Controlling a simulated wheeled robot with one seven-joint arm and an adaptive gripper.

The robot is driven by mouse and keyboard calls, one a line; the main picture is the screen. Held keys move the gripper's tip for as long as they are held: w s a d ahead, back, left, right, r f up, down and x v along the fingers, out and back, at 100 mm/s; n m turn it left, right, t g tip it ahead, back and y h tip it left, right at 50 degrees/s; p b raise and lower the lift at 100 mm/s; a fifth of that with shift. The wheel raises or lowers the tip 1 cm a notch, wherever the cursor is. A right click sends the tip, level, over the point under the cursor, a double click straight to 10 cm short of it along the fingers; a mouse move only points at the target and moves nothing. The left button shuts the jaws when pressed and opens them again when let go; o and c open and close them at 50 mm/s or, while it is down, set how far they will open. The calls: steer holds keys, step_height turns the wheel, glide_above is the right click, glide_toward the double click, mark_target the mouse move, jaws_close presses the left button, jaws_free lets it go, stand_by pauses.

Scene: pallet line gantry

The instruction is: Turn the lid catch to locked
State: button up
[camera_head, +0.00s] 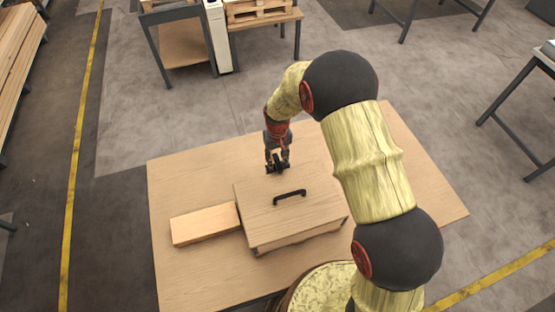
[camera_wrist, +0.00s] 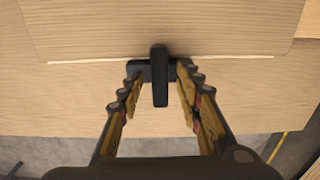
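The wooden box with its lid (camera_head: 262,213) stands on the table, and a black handle (camera_head: 290,195) is on top of the lid. My gripper (camera_head: 277,168) is at the box's far edge. In the wrist view, the black lid catch (camera_wrist: 160,85) is a narrow bar on a dark crosswise base, lying across the pale seam line. My gripper (camera_wrist: 159,78) is open there, with one finger on each side of the bar. Gaps show between the fingers and the bar. In the head view the catch cannot be told apart from my dark fingers.
A loose wooden block (camera_head: 205,224) lies left of the box on the wooden table (camera_head: 180,270). The table is clear to the far left and right of the box. Other tables with pallets (camera_head: 258,10) stand farther back, apart from this table.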

mark_target(278, 161)
step_height(278, 161, up, 12)
stand_by(0.6)
steer(key=s+d+r+m+t+b, duration=0.1)
steer(key=s+d+r+t+b, duration=0.1)
steer(key=s+d+r, duration=0.3)
steer(key=s+d+r+m+t+b, duration=0.1)
steer(key=s+d+r, duration=0.5)
steer(key=s, duration=0.8)
steer(key=s+d+r+m+t+b, duration=0.1)
steer(key=s+d+r+t+b, duration=0.1)
steer(key=s+d+r, duration=0.3)
steer(key=s+r+b, duration=0.1)
steer(key=s+r, duration=0.3)
steer(key=shift+s+d+t, duration=0.15)
steer(key=shift+d+t, duration=0.1)
steer(key=shift+t, duration=0.05)
